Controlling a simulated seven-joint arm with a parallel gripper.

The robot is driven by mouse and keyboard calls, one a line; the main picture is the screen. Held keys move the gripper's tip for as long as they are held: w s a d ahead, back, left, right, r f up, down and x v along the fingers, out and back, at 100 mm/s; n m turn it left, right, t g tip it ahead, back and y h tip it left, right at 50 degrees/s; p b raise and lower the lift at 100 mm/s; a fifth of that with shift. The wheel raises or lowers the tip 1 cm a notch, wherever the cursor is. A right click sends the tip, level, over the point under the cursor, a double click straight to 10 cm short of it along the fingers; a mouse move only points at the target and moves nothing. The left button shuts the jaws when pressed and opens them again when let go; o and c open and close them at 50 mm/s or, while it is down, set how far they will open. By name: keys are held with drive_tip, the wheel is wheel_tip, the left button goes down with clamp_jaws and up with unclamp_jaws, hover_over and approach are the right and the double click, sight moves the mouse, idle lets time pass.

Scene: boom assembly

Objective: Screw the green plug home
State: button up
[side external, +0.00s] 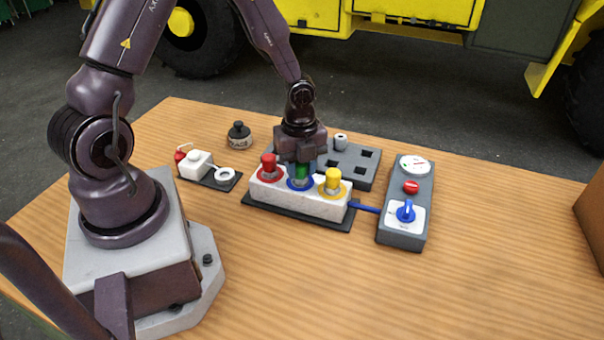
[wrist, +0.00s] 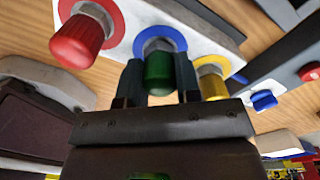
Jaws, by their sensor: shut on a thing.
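The green plug (side external: 302,171) stands in the middle port of a white block (side external: 262,194), above a blue ring (side external: 300,186). My gripper (side external: 302,166) comes down from above and is shut on the green plug. In the wrist view the green plug (wrist: 159,72) sits between the two dark fingers (wrist: 158,80), with the blue ring (wrist: 160,42) behind it. How deep the plug sits in the port cannot be told. A red plug (side external: 268,166) stands to its left in a red ring, and a yellow plug (side external: 333,180) to its right in a yellow ring.
A grey box (side external: 404,200) with a gauge, red button and blue knob stands right, joined by a blue hose (side external: 367,208). A grey tray with square holes (side external: 352,163) is behind the block. A small dark plate (side external: 212,178) and a dark weight (side external: 239,136) lie left. The front table is clear.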

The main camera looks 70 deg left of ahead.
drive_tip(key=shift+m, duration=0.8)
drive_tip(key=m, duration=0.8)
drive_tip(key=shift+f, duration=0.1)
drive_tip(key=m, duration=0.4)
drive_tip(key=o, duration=0.9)
drive_tip(key=shift+o, duration=0.2)
